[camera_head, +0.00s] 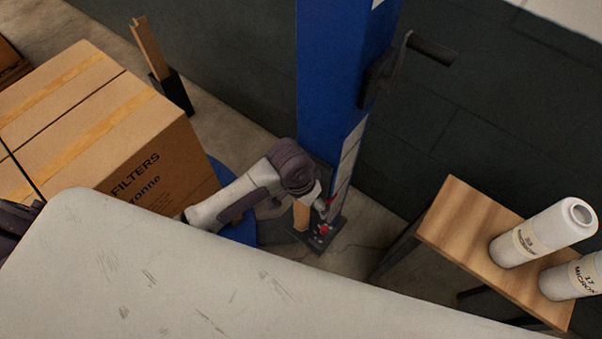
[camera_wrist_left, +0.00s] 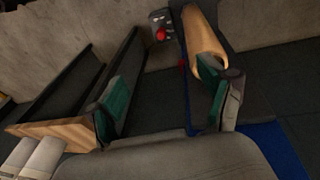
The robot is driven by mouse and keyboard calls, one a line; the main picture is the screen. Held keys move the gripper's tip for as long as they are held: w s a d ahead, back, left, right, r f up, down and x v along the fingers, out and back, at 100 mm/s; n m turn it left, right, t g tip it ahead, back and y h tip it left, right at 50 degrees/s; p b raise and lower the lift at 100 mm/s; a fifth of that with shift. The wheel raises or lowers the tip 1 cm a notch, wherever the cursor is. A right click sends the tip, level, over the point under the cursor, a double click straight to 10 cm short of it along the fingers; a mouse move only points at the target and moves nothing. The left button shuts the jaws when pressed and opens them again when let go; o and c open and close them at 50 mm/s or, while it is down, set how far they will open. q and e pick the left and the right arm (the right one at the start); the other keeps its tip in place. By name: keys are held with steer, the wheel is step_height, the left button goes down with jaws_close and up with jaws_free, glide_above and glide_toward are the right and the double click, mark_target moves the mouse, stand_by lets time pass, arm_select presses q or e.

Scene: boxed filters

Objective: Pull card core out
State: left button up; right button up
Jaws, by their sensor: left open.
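A tan card core (camera_wrist_left: 205,38) shows in the left wrist view as a tube with its rounded end toward me. In the head view a tan piece that looks like it (camera_head: 302,215) stands low beside the blue column (camera_head: 345,75), partly hidden by my left wrist. My left gripper (camera_wrist_left: 165,85) is open, with green pads on both fingers. The core's end is close to the right-hand finger; I cannot tell whether they touch. In the head view the left gripper (camera_head: 320,200) points down beside the column's foot, its fingers mostly hidden. My right gripper is not in view.
Red buttons (camera_head: 323,230) sit on the column's dark base. A large carton of filters (camera_head: 150,155) stands at the left. A small wooden table (camera_head: 470,220) at the right holds white filter cartridges (camera_head: 540,235). A dark crank handle (camera_head: 430,47) juts from the column.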

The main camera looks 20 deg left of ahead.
arm_select(q)
steer(key=r+g+y, duration=0.1)
steer(key=r+y, duration=0.1)
glide_above(302, 209)
steer(key=w, duration=0.2)
steer(key=shift+f, duration=0.1)
steer(key=shift+w+a, duration=0.15)
steer(key=shift+a, duration=0.15)
steer(key=shift+a+f, duration=0.15)
steer(key=shift+f, duration=0.1)
step_height(302, 209, down, 13)
steer(key=b, duration=0.1)
steer(key=shift+b, duration=0.35)
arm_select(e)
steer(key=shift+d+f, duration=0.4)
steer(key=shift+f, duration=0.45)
arm_select(q)
steer(key=c, duration=1.1)
steer(key=shift+c, duration=0.3)
